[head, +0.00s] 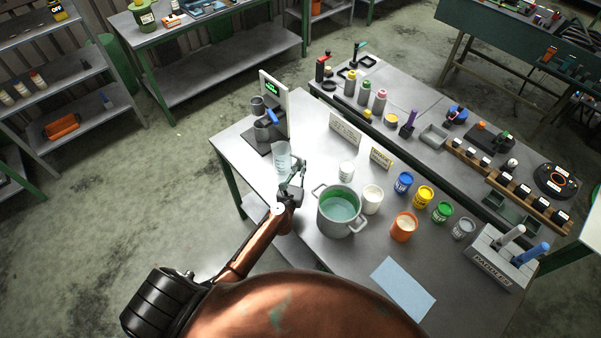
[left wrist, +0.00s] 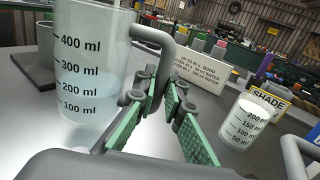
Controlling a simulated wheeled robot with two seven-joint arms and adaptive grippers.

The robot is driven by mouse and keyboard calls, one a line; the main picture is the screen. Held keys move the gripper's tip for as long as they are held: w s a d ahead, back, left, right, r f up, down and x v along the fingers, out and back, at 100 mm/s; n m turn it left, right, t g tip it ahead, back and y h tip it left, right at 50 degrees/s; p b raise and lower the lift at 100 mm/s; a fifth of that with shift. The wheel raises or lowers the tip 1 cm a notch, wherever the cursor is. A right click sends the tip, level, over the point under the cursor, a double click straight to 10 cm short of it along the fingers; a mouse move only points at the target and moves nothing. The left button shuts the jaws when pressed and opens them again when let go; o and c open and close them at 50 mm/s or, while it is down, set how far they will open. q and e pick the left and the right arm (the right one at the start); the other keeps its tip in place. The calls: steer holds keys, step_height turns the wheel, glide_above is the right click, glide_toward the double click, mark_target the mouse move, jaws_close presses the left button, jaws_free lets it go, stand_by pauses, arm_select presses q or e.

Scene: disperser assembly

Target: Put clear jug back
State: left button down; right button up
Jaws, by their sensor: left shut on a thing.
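The clear jug (head: 281,156) is upright near the left edge of the table, in front of the dispenser. In the left wrist view the jug (left wrist: 88,75) shows marks from 100 to 400 ml and pale, clear contents low inside. My left gripper (head: 295,172) is at the jug's right side. In the left wrist view its green-padded fingers (left wrist: 163,100) are shut on the jug's grey handle (left wrist: 164,50). I cannot tell whether the jug's base touches the table. My right gripper is not in view.
A grey pot (head: 336,222) with green liquid stands close to the right of my left gripper. A small measuring cup (head: 346,171) stands behind the pot, and a white cup (head: 372,199) beside it. The dispenser (head: 275,112) is behind the jug. Several paint cans line the right.

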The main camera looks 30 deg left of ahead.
arm_select(q)
steer(key=shift+w+a+f+b, duration=0.15)
steer(key=shift+w+f+b, duration=0.15)
steer(key=shift+f, duration=0.05)
steer(key=shift+w+f+b, duration=0.1)
steer(key=shift+f+b, duration=0.9)
steer(key=shift+f, duration=0.5)
steer(key=shift+f, duration=0.2)
steer(key=c, duration=2)
jaws_free()
steer(key=shift+r, duration=0.25)
steer(key=s, duration=0.4)
steer(key=s+d, duration=0.1)
steer(key=s, duration=0.3)
steer(key=s+d, duration=0.1)
steer(key=s, duration=0.3)
steer(key=shift+d+f, duration=0.1)
